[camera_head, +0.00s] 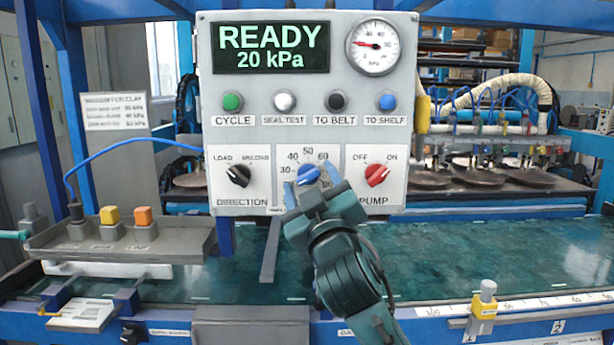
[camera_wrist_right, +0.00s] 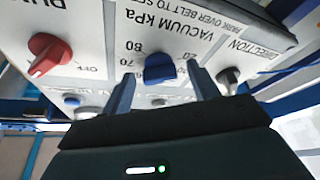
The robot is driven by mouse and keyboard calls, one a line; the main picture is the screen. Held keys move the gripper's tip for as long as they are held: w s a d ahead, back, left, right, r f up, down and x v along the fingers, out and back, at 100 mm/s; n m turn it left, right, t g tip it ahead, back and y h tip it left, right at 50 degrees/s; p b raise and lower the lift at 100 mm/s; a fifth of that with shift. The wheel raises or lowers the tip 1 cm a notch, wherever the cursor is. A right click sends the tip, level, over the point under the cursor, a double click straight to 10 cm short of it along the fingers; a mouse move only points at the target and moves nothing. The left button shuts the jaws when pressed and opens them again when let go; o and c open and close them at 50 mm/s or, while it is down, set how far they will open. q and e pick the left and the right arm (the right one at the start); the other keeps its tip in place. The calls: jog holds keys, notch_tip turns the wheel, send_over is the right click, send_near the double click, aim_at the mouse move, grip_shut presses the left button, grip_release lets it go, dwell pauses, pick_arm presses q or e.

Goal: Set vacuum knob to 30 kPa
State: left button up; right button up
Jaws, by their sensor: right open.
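The blue vacuum knob (camera_head: 308,174) sits in the middle section of the grey control panel (camera_head: 240,130), on a dial whose visible marks include 30, 40, 50 and 60. My right gripper (camera_head: 309,184) is in front of it and hides the lower dial. In the right wrist view the panel appears upside down. The knob (camera_wrist_right: 158,68) shows there between the two spread fingers of the gripper (camera_wrist_right: 162,84), with space on both sides. Whether the fingers touch it I cannot tell, nor where it points. The display (camera_head: 271,48) reads READY, 20 kPa. My left gripper is not in view.
The black direction knob (camera_head: 238,175) is left of the vacuum knob, the red pump knob (camera_head: 377,175) right. Several buttons, including a green one (camera_head: 232,101), and a round gauge (camera_head: 375,44) are above. A green belt (camera_head: 480,250) runs below.

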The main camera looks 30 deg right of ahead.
jog(key=shift+w, duration=0.15)
jog(key=shift+r, duration=0.1)
jog(key=shift+c, duration=0.2)
jog(key=shift+c, duration=0.8)
jog(key=c, duration=0.8)
jog(key=shift+m+b, duration=0.3)
jog(key=shift+m, duration=0.1)
